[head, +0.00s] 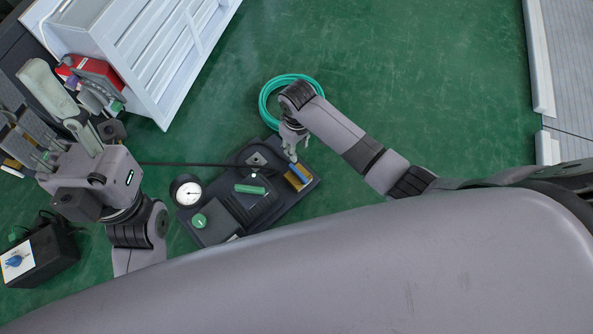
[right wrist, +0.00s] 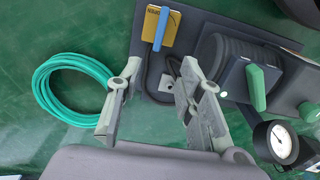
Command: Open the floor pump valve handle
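The floor pump (head: 225,212) is a dark unit on the green floor, with a white-faced gauge (head: 188,193) and green parts. Its blue valve handle (head: 299,173) lies over a yellow plate (head: 293,181) at the unit's right end. In the right wrist view the blue handle (right wrist: 160,28) and yellow plate (right wrist: 172,30) are at the top, beyond the fingertips. My right gripper (head: 291,149) is open and empty, just above the handle in the head view and apart from it; its spread fingers show in the right wrist view (right wrist: 161,75). My left gripper (head: 48,125) is at the far left, away from the pump.
A coiled teal hose (head: 265,100) lies behind the right gripper. A white slatted crate (head: 150,60) and a red box (head: 88,72) stand at upper left. A black box (head: 40,255) sits at lower left. Green floor is clear at upper right.

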